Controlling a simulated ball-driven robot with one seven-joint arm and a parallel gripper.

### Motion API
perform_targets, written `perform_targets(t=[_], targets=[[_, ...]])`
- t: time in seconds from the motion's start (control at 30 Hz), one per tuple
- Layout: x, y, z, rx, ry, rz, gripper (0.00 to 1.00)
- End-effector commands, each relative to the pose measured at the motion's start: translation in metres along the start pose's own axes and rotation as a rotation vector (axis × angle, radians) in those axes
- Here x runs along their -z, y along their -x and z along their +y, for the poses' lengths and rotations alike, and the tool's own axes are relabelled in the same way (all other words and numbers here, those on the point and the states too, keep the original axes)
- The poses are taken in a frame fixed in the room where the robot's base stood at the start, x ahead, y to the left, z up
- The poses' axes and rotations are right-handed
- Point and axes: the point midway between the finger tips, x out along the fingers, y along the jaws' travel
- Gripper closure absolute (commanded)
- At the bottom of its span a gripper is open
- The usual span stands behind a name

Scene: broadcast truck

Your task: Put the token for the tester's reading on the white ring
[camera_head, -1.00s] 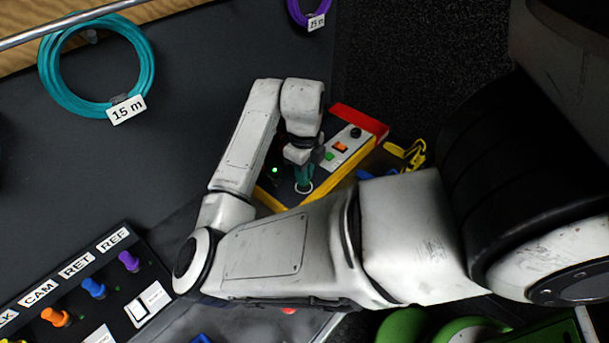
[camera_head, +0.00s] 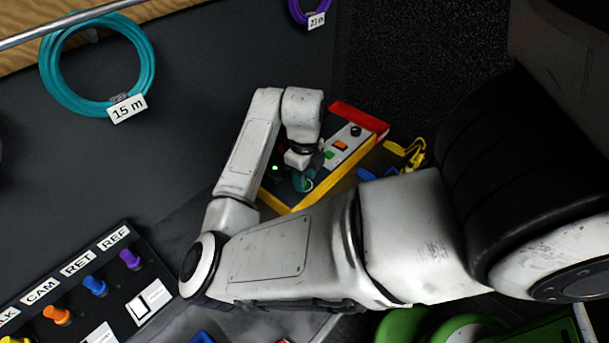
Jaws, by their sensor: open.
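The tester (camera_head: 276,203) is a dark box with yellow edges and a red end, lying on the dark surface at centre. A small green light (camera_head: 275,168) glows on it. Its pale strip carries an orange piece (camera_head: 340,146), a green piece (camera_head: 329,155) and a black knob (camera_head: 356,132). My gripper (camera_head: 303,181) points down over the tester's dark face, its jaws open. Teal shows at the jaws; I cannot tell whether it is a token or the fingertips. Part of the white ring (camera_head: 311,184) shows beside them; the rest is hidden. No reading is legible.
Left of my arm is a panel with labelled plugs (camera_head: 94,285) and a white switch (camera_head: 150,302). A teal cable coil (camera_head: 46,65) tagged 15 m hangs at upper left. Yellow clips (camera_head: 408,152) lie right of the tester. The dark surface at left centre is clear.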

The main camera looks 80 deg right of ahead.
Motion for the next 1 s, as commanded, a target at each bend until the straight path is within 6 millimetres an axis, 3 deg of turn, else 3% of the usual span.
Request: perform_targets(t=[0.27,0.73,1.0], targets=[[-0.001,0.018,0.0,0.001,-0.002,-0.003,0.58],[-0.001,0.108,0.0,0.0,-0.001,-0.004,0.58],[0.0,0.123,0.0,0.0,-0.001,0.0,0.58]])
